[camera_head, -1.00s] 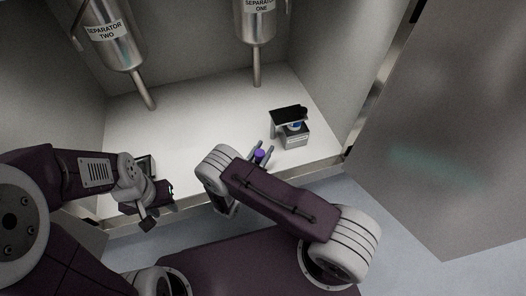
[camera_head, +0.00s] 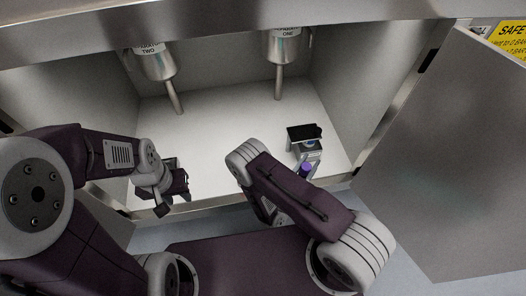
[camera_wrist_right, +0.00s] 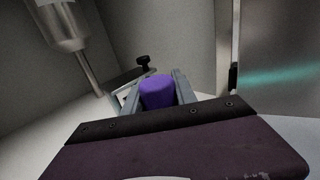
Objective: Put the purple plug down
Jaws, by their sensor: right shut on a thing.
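The purple plug (camera_head: 305,170) is held in my right gripper (camera_head: 308,168), in front of the small grey block with a black top in the head view. In the right wrist view the plug (camera_wrist_right: 157,92) stands between the two grey fingers of my right gripper (camera_wrist_right: 155,88), which are shut on it. Its lower part is hidden by the gripper body. My left gripper (camera_head: 175,190) is at the left front edge of the cabinet floor, away from the plug. Whether its jaws are open is not clear.
The grey block with a black top (camera_head: 304,134) stands on the right of the white cabinet floor (camera_head: 225,125). Two separators (camera_head: 155,62) (camera_head: 285,45) hang at the back with pipes reaching down. An open door (camera_head: 445,150) is at the right. The middle floor is clear.

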